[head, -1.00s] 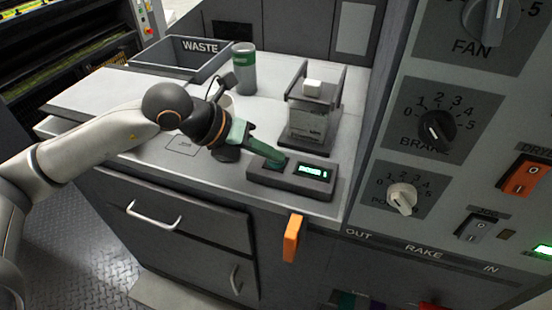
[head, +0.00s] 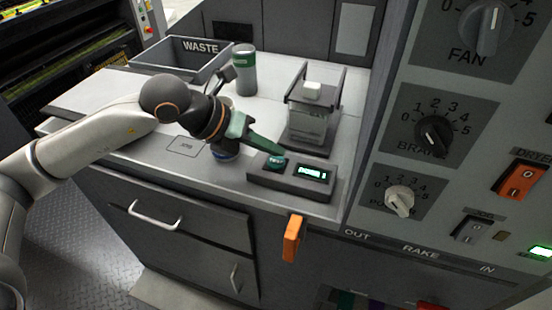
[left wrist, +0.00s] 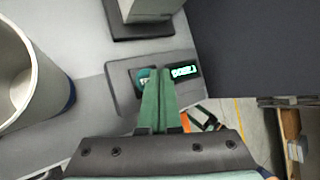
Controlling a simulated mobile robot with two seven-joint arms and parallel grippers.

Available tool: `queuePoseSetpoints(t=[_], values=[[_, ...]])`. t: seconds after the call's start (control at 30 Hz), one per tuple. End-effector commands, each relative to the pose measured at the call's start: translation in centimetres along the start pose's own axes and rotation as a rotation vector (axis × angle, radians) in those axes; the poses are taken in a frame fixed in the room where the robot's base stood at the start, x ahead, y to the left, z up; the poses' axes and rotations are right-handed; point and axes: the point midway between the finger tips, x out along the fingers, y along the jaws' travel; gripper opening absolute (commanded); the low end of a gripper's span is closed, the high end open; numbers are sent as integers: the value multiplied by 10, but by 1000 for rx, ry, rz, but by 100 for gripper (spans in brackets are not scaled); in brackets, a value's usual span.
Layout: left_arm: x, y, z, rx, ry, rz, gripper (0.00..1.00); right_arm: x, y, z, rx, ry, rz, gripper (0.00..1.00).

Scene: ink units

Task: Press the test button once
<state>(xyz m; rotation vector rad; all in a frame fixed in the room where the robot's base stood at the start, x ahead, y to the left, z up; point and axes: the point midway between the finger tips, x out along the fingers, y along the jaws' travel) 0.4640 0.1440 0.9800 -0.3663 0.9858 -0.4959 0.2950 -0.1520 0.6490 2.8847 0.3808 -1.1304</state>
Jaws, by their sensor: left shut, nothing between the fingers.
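The dark test unit (head: 300,190) sits near the counter's front edge, with a lit green display (head: 311,172) whose text is too small to read surely. Its round teal button (head: 276,164) is left of the display. My left gripper (head: 283,154) is shut and empty, its green fingers pointing down at the button. The fingertips look just above the button; a small gap or light contact cannot be told. In the left wrist view the fingertips (left wrist: 158,71) partly cover the button (left wrist: 143,76), beside the display (left wrist: 186,71). My right gripper is not in view.
A clear-sided device (head: 310,125) stands behind the unit. A green-labelled canister (head: 244,70) and the waste bin (head: 185,60) are further back. A cup (left wrist: 38,80) stands left of the gripper. A knob panel (head: 430,130) rises at right; an orange handle (head: 293,238) hangs in front.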

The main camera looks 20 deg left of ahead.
Motion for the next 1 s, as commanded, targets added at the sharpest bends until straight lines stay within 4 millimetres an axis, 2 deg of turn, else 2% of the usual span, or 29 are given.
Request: queuePoseSetpoints(t=[0.5,1.0], values=[[-34,-25,25,0,-1,0,0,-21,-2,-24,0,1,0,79],[-34,-25,25,0,-1,0,0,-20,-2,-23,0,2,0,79]])
